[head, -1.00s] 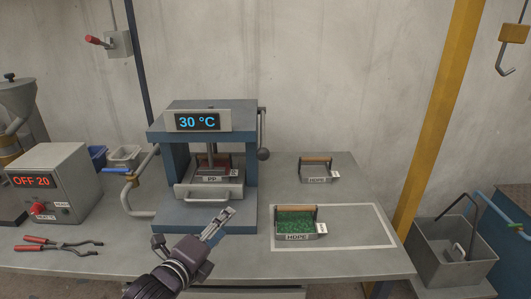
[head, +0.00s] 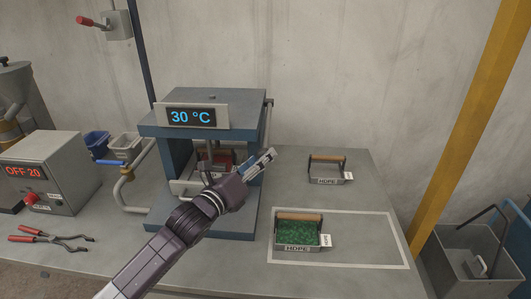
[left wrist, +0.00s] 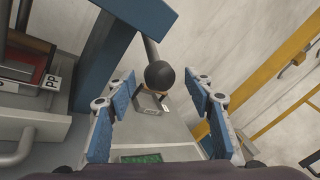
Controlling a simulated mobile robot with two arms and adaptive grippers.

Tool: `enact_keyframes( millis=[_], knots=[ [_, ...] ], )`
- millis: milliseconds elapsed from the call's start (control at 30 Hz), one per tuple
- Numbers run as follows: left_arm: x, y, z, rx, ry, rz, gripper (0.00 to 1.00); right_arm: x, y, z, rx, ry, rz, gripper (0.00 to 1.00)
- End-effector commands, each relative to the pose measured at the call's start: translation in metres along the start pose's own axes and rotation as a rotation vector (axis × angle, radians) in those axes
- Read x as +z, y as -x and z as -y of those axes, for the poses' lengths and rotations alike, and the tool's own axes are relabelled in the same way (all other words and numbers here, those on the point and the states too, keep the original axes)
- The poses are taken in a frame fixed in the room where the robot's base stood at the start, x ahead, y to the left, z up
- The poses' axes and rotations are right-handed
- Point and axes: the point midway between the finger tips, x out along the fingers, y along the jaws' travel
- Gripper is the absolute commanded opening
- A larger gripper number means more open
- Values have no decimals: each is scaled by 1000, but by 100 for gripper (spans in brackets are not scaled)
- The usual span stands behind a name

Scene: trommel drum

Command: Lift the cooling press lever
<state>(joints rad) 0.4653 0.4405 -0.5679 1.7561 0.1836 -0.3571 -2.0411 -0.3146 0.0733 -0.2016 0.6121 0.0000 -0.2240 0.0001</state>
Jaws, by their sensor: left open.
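The cooling press (head: 205,130) is a blue frame with a 30 °C display. Its lever (head: 270,110) hangs down along the press's right side. In the head view its lower end is hidden behind my left gripper (head: 263,160). In the left wrist view the lever's round black knob (left wrist: 160,75) shows between the two blue-padded fingers of my left gripper (left wrist: 160,92). The gripper is open, with a gap on both sides of the knob. My right gripper is not in view.
A green-filled HDPE mould (head: 298,232) lies inside the white outline on the bench. Another HDPE mould (head: 326,171) stands behind it. A heater box (head: 50,165) and red-handled tongs (head: 50,238) are at the left. A grey bin (head: 470,260) is at the right.

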Motion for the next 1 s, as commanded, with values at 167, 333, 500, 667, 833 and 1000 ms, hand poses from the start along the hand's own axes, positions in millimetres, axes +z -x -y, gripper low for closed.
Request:
enact_keyframes(
  millis=[167, 333, 500, 667, 833, 1000],
  knots=[
    [0, -21, 1, 0, 1, -1, 48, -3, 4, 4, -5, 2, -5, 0],
    [-1, -28, 0, 1, -1, -1, 48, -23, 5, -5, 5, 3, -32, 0],
    [-1, -29, 0, 0, -1, -1, 48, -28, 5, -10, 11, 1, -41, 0],
    [-1, -29, 0, 1, 0, -1, 42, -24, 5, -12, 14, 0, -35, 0],
    [-1, -29, 0, 1, 0, -1, 23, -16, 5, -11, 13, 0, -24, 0],
    [-1, -29, 0, 1, 0, -1, 4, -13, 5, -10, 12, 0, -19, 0]
  ],
)
